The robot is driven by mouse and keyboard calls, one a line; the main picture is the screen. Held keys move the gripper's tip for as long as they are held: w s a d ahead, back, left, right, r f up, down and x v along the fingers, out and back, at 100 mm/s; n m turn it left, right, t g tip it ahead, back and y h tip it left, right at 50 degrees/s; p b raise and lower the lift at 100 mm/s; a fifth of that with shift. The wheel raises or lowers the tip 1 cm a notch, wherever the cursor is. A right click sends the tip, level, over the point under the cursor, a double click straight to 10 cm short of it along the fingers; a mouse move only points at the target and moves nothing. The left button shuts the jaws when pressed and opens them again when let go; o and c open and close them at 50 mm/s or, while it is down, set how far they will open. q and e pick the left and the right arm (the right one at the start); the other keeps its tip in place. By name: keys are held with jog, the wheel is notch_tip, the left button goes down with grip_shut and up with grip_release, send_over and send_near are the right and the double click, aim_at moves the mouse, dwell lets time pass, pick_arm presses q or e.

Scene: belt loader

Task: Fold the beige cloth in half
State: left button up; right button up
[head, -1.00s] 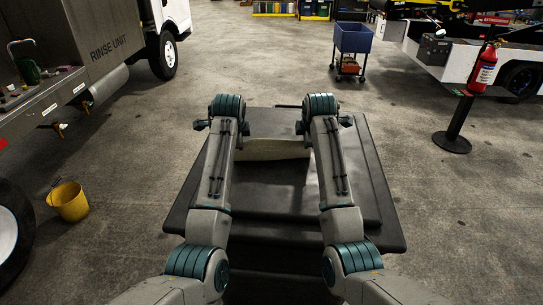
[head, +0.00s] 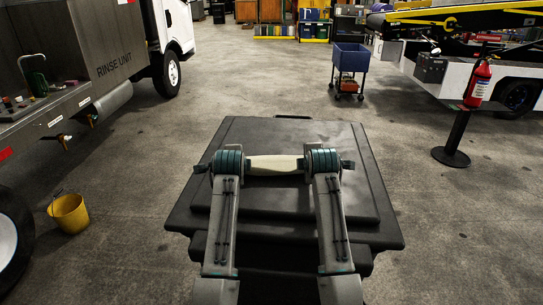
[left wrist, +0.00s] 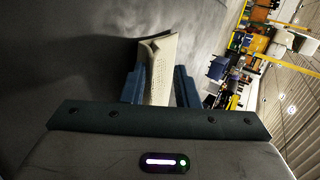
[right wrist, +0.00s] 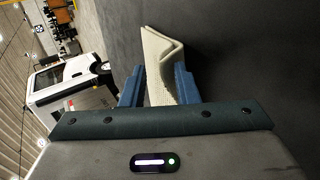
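The beige cloth (head: 275,165) spans between my two grippers as a narrow pale strip over the black case top. My left gripper (head: 247,165) is at its left end and my right gripper (head: 304,164) at its right end. In the left wrist view the cloth (left wrist: 160,65) stands between the blue fingers, which close on it from both sides. In the right wrist view the cloth (right wrist: 160,60) sits likewise between the fingers and shows a bent, layered edge. The head view does not clearly show whether its underside touches the case.
The black case (head: 375,215) under the cloth has free room around its raised lid. A yellow bucket (head: 68,213) stands on the floor at left, a fire extinguisher (head: 478,83) on a stand at right. A blue cart (head: 351,60) is farther back.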

pick_arm(q)
jog(key=shift+o, duration=0.9)
jog(key=shift+f, duration=0.1)
pick_arm(e)
jog(key=shift+o, duration=0.9)
